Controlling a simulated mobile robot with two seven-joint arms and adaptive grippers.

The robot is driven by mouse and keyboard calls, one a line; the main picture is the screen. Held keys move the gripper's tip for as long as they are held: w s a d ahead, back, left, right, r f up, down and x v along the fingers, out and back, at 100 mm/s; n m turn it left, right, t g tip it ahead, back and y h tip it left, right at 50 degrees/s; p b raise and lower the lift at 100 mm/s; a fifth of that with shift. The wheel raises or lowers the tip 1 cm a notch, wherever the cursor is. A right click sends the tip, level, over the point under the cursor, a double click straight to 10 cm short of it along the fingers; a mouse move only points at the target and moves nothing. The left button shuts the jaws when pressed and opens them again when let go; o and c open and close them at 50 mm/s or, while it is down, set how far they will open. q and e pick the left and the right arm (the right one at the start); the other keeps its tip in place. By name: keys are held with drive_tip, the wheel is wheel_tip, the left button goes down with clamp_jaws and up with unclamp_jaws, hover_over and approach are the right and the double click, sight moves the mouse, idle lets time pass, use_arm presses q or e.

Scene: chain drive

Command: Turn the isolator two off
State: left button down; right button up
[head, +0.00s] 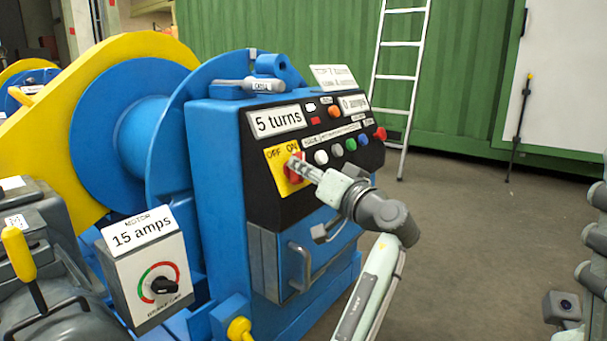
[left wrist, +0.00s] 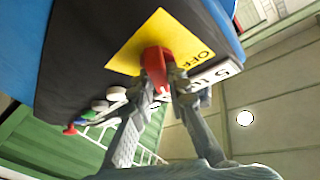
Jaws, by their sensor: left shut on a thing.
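The isolator is a red rotary handle (head: 292,172) on a yellow plate (head: 272,158) marked OFF and ON, on the blue machine's black front panel. No number for it is readable. My left gripper (head: 301,168) is at the handle, its fingers partly covering it. In the left wrist view, the gripper (left wrist: 167,85) is shut on the red handle (left wrist: 155,62), one finger on each side. The yellow plate (left wrist: 150,28) shows behind it, with OFF readable and ON out of sight.
Several buttons, including a green one (head: 350,144), sit right of the isolator. A "5 turns" label (head: 276,121) is above it. A drawer handle (head: 299,268) sticks out below. A motor box (head: 148,265) with a black dial stands lower left. A ladder (head: 400,80) leans behind.

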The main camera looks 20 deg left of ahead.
use_arm(q)
drive_tip(key=n+g+y, duration=0.1)
drive_tip(key=n, duration=0.1)
drive_tip(key=n+g+y, duration=0.1)
drive_tip(key=n, duration=0.2)
drive_tip(key=shift+w+d+y+b, duration=0.1)
drive_tip(key=shift+y+b, duration=0.2)
drive_tip(key=shift+w+n+g+y, duration=0.1)
drive_tip(key=shift+n+g+y, duration=0.1)
drive_tip(key=shift+n+g, duration=2.2)
drive_tip(key=shift+w+n+g+y, duration=0.15)
drive_tip(key=shift+n+g, duration=1.1)
drive_tip(key=shift+n, duration=2.15)
drive_tip(key=shift+s+n+g+y, duration=0.1)
drive_tip(key=shift+n+g+y, duration=0.15)
drive_tip(key=shift+n+g, duration=2.15)
drive_tip(key=shift+n+t, duration=0.25)
drive_tip(key=shift+n, duration=0.55)
drive_tip(key=c, duration=1.5)
unclamp_jaws()
drive_tip(key=shift+r, duration=0.1)
wheel_tip(320, 180, up, 10)
drive_tip(key=shift+f, duration=0.1)
